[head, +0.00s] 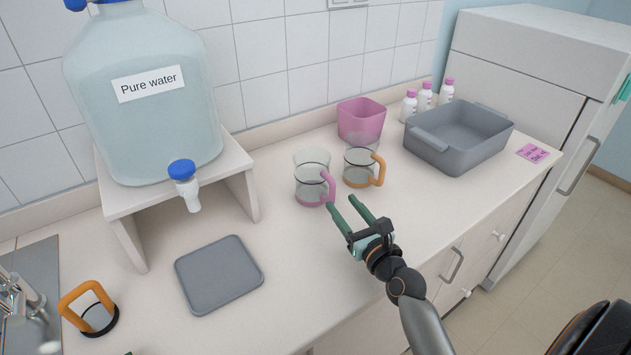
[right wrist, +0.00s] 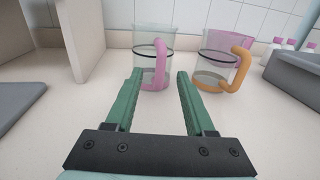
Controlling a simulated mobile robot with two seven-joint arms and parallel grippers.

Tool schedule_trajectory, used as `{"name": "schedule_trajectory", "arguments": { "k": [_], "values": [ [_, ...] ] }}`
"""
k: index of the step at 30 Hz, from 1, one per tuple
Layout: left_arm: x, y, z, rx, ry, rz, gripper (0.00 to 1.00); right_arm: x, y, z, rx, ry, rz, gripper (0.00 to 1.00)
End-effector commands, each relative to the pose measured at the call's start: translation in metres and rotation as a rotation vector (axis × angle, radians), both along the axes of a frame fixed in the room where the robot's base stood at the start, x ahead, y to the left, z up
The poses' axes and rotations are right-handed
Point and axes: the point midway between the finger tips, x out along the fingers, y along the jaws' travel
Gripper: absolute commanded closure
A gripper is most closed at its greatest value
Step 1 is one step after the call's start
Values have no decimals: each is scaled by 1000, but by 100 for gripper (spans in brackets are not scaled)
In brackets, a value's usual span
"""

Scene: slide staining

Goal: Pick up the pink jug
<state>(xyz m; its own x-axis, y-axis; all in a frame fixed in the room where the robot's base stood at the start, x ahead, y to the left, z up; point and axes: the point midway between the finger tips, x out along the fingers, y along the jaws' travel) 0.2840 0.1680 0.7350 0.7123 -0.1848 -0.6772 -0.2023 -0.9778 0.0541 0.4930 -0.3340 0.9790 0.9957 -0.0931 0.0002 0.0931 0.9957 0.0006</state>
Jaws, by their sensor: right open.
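The pink jug (head: 312,186) is a clear glass jug with a pink handle and pink base, upright on the counter in the head view. It also shows in the right wrist view (right wrist: 143,72), straight ahead between the fingers, its pink handle turned toward me. My right gripper (head: 344,211) has green fingers, open and empty, with the tips just in front of the jug's handle. In the right wrist view the fingers (right wrist: 158,88) lie either side of the handle's line; whether they touch it I cannot tell.
An orange-handled jug (head: 358,167) stands close right of the pink jug. A pink bin (head: 362,120), grey tub (head: 447,151) and white bottles (head: 425,98) are behind.

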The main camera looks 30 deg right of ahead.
Motion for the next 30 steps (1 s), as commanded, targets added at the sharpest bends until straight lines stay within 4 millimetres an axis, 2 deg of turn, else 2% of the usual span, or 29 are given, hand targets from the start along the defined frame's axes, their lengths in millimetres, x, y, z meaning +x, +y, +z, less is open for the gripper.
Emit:
{"name": "schedule_trajectory", "arguments": {
  "k": [8, 16, 20, 26, 30],
  "values": [
    [0, 0, 2, 0, 0, 0, 50, 21, -2, 1, -2, -1, 1, 46],
    [2, 0, 6, 1, -3, 0, 50, 58, -7, 3, -1, -1, 1, 46],
    [3, 0, 6, 1, -4, 0, 50, 65, -7, 2, -2, 0, 0, 46],
    [3, 0, 6, 1, -4, 0, 50, 65, -7, 1, -1, 1, 0, 46],
    [3, 0, 6, 1, -4, 0, 50, 65, -7, 2, -1, 1, 0, 60]
  ]
}}
